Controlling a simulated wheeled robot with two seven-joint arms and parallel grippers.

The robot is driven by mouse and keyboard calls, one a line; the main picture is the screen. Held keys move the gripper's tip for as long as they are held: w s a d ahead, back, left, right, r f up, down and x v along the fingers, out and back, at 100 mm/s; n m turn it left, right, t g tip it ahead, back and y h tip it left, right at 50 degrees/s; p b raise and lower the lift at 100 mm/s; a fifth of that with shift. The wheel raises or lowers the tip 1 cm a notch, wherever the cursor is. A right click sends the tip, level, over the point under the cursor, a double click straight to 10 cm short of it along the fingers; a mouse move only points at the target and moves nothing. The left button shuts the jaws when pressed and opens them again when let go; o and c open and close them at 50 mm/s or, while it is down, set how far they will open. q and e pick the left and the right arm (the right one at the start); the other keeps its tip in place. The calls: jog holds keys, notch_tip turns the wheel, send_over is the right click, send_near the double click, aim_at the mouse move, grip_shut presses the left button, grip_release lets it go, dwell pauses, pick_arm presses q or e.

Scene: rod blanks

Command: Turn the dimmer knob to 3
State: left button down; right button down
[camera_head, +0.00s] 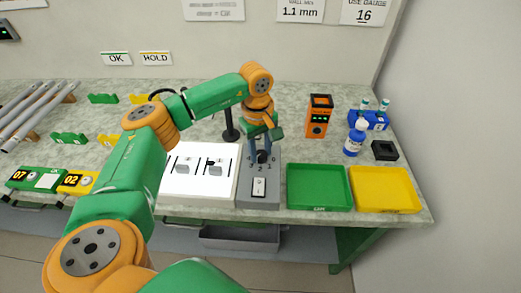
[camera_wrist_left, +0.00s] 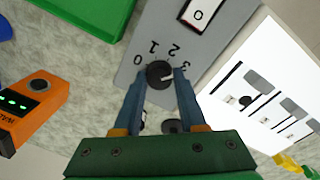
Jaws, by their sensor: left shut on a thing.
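The dimmer knob (camera_wrist_left: 160,74) is a small dark round knob on a grey control panel (camera_wrist_left: 140,32). The digits 0, 1, 2 and 3 curve around it in the left wrist view. My left gripper (camera_wrist_left: 159,84) is shut on the knob, one blue-grey finger on each side. A pale mark shows on the knob, but I cannot tell for sure which digit it faces. In the head view my left gripper (camera_head: 262,155) reaches down onto the panel and partly hides the knob and digits. My right gripper is not in view.
A rocker switch (camera_head: 259,187) sits on the panel in front of the knob. A white board (camera_head: 184,185) stands left of the panel. A green tray (camera_head: 319,205) and yellow tray (camera_head: 384,208) lie to the right. An orange device (camera_head: 318,116) stands behind them.

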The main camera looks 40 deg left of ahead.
aim_at(259, 154)
pick_arm(q)
jog(key=shift+m, duration=0.5)
jog(key=shift+c, duration=2.4)
grip_release()
jog(key=r, duration=0.7)
jog(key=shift+s+b, duration=0.2)
jog(key=shift+b, duration=0.15)
